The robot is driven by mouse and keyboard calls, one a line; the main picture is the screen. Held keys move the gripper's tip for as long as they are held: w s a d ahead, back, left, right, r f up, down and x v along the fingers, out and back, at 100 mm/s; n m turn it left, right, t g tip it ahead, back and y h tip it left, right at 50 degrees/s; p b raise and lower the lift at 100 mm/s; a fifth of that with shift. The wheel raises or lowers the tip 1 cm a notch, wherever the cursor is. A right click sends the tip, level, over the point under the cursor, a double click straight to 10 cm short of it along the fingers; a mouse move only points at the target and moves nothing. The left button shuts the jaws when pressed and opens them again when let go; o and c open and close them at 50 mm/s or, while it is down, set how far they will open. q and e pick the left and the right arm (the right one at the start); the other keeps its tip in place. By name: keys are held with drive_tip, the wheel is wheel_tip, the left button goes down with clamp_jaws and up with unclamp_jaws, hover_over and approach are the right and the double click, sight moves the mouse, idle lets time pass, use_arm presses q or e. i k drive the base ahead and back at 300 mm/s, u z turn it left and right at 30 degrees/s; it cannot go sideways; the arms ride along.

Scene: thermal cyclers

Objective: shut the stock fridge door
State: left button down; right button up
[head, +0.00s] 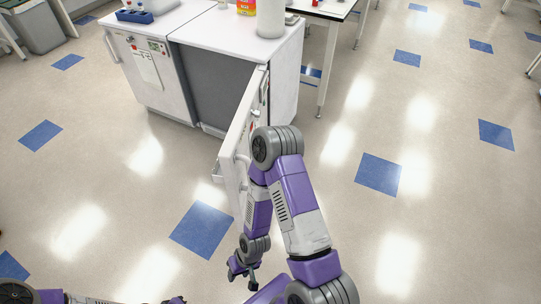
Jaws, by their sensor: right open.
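The stock fridge (284,88) is a white under-counter unit with a dark grey interior. Its door (234,138) stands wide open, swung out toward me from the right side, seen nearly edge-on. My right arm's elbow covers part of the door's right side. My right gripper (244,270) is open and empty, low in front of the door's near end and apart from it, pointing down and left. My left arm comes in at the bottom left; only a dark bit of my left gripper (178,300) shows at the bottom edge, so its jaws cannot be made out.
A second white unit (150,75) with a shut front and a paper sheet stands at left. A blue rack (134,16), a white cylinder (271,18) and a colourful tub (246,7) stand on top. A white table (325,8) is behind right. The floor left of the door is clear.

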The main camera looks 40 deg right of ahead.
sight(235, 159)
drive_tip(key=z, duration=1.15)
drive_tip(key=i, duration=1)
drive_tip(key=u, duration=0.05)
drive_tip(key=k, duration=1.1)
drive_tip(key=z, duration=0.9)
drive_tip(key=i, duration=1.1)
drive_tip(key=u, duration=0.6)
